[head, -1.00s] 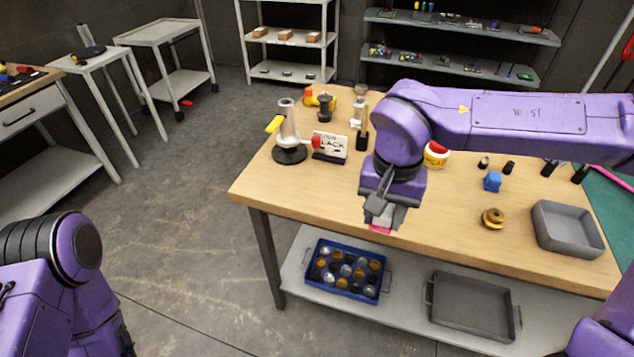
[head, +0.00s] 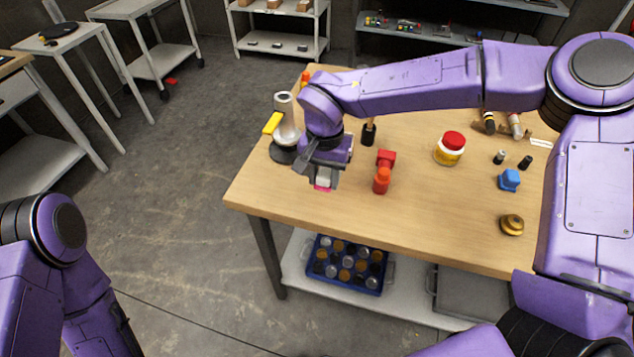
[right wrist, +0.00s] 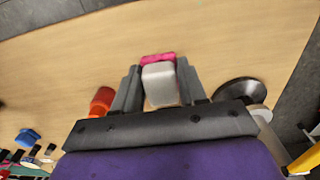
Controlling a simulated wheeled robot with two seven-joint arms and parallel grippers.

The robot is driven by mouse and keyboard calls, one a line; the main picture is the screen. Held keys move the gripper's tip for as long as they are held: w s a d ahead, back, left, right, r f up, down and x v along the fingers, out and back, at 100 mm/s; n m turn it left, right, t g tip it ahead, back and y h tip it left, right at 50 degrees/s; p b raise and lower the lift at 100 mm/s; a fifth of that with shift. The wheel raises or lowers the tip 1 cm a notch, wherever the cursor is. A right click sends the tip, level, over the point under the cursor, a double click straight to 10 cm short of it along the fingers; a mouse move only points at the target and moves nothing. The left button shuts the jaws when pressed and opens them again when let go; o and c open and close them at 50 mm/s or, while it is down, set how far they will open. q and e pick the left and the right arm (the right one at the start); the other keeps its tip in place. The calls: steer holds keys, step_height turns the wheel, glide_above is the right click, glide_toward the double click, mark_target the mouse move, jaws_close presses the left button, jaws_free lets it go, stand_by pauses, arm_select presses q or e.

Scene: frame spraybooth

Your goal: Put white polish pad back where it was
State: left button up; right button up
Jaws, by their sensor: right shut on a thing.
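My right gripper (head: 323,180) is shut on a small white block with a bright pink layer on its end, which I take to be the white polish pad (right wrist: 160,82). In the right wrist view the pad sits between the two grey fingers (right wrist: 157,88). In the head view mostly its pink end shows below the fingers, over the left front part of the wooden workbench (head: 440,235). A gap between the pad and the bench top cannot be judged surely. My left gripper is outside the views; only my left arm shows.
A red-orange object (head: 383,178) stands just right of the gripper. A grey stand with a black base (head: 283,153) and yellow part is to its left. A red-lidded jar (head: 450,148), blue piece (head: 509,180) and brass piece (head: 511,225) stand farther right. The front strip is clear.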

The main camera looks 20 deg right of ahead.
mark_target(318, 196)
steer(key=f, duration=0.1)
steer(key=w+f, duration=0.1)
steer(key=f, duration=0.1)
steer(key=a+f+p, duration=0.1)
steer(key=shift+w+f, duration=0.2)
steer(key=shift+w, duration=0.05)
steer(key=shift+w+f, duration=0.1)
steer(key=shift+f, duration=0.4)
steer(key=shift+f, duration=0.1)
steer(key=o, duration=1)
step_height(318, 196, up, 12)
steer(key=shift+r+b, duration=0.2)
steer(key=shift+b, duration=0.45)
